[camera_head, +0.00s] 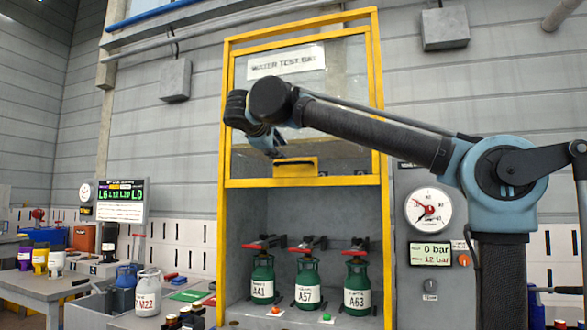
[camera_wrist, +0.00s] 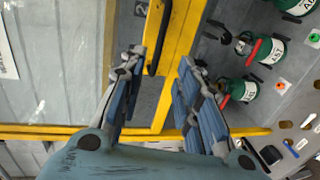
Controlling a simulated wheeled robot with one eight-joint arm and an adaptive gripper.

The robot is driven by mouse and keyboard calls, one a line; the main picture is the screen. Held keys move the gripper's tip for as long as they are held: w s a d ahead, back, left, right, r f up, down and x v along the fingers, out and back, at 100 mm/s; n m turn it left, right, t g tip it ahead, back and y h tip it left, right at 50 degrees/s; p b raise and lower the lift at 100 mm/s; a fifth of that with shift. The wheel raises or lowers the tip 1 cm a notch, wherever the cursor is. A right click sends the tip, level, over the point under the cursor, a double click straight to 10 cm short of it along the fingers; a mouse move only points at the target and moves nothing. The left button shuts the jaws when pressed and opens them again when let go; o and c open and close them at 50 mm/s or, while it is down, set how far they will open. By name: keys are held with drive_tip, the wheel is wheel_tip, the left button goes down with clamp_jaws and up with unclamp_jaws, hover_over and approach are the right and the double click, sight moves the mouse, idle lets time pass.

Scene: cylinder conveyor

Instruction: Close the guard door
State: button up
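The guard door (camera_head: 300,181) is a clear panel in a yellow frame on the test bay. It is raised, with its lower bar about halfway up and the space under it open. A yellow handle (camera_head: 295,168) sits on the lower bar; in the wrist view the yellow bar (camera_wrist: 178,45) and a dark grip (camera_wrist: 157,35) show. My gripper (camera_head: 277,150) is just above the handle in the head view. In the wrist view my gripper (camera_wrist: 160,72) has its fingers spread either side of the bar and grip. Contact cannot be told.
Green cylinders A41 (camera_head: 262,280), A57 (camera_head: 307,285) and A63 (camera_head: 357,288) stand inside the bay below the door. A gauge (camera_head: 428,209) and a display reading 0 bar (camera_head: 437,253) are at right. A bench (camera_head: 40,284) with bottles stands at left.

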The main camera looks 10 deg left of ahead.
sight(291, 163)
drive_tip(key=x, duration=1.5)
drive_tip(key=shift+d, duration=0.15)
clamp_jaws()
